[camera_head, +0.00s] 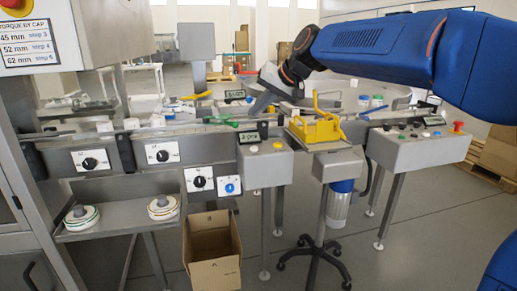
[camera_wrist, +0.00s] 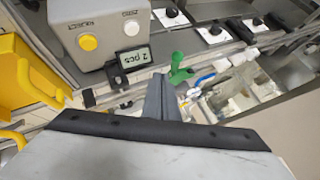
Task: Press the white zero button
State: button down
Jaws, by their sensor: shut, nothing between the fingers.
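A grey control box (camera_head: 265,164) stands in the middle of the head view. Its sloped face carries a white button (camera_head: 254,149) on the left and a yellow button (camera_head: 278,145) on the right. In the wrist view the white button (camera_wrist: 131,28) and yellow button (camera_wrist: 88,42) show at the upper left, each with a small label too blurred to read. A display (camera_wrist: 134,57) reading "2 pcs" is mounted beside the box. My gripper (camera_wrist: 160,78) is shut and empty, with its fingers apart from the buttons. In the head view it hangs above and behind the box.
A yellow fixture (camera_head: 315,128) stands right of the box. A green-handled tool (camera_wrist: 180,70) lies near my fingers. A second panel (camera_head: 418,150) at right has several buttons, one of them red. Black knobs (camera_head: 90,162) line the machine's front; an open carton (camera_head: 212,262) stands below.

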send_over(257, 150)
jog(key=shift+f, duration=4.45)
jog(key=shift+f, duration=0.15)
jog(key=shift+f, duration=0.2)
jog(key=shift+f, duration=0.55)
jog(key=shift+r, duration=0.95)
jog(key=shift+r, duration=2.5)
